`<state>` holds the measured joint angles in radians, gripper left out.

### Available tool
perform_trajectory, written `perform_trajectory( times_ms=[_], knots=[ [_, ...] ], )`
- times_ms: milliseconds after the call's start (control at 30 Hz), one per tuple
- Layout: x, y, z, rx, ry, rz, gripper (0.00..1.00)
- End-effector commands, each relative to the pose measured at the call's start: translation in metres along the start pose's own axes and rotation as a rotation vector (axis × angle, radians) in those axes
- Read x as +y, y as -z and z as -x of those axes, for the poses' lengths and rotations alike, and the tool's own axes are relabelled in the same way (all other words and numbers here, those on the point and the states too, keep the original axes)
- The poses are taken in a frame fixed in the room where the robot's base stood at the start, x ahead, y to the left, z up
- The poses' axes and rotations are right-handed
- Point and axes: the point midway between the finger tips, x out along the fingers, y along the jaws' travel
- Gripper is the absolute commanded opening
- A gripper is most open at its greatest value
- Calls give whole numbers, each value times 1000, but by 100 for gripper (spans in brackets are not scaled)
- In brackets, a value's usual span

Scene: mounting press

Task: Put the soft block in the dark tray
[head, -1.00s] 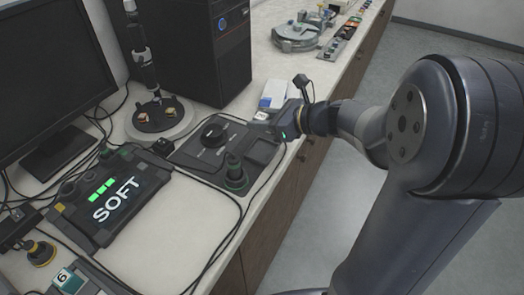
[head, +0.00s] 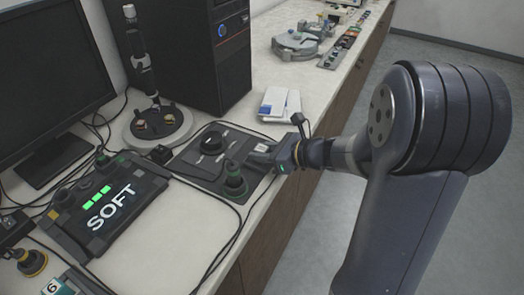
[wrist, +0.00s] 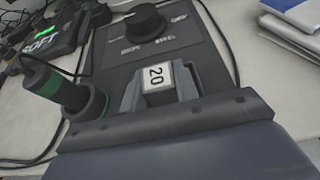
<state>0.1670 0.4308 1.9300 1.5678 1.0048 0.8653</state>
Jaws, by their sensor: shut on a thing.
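My gripper (head: 263,152) reaches in from the right over the right part of the black control panel (head: 206,174). In the wrist view, its two grey fingers (wrist: 161,89) are shut on a small block (wrist: 157,75) whose white top face is marked 20. The block's lower part is hidden between the fingers, and I cannot tell whether it touches the panel. A tilted console (head: 108,206) shows the word SOFT and green bars. A dark round plate (head: 171,127) on a pale base holds small blocks. I cannot tell which thing is the dark tray.
Cables cross the counter. A black computer tower (head: 200,55) and a monitor (head: 50,80) stand at the back left.

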Motion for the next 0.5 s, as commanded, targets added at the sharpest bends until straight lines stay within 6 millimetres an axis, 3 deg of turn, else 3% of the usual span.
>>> perform_trajectory(
  times_ms=[267,500],
  knots=[
    [0,0,0,0,0,-1,50],
    [0,0,0,0,0,0,51]
  ],
)
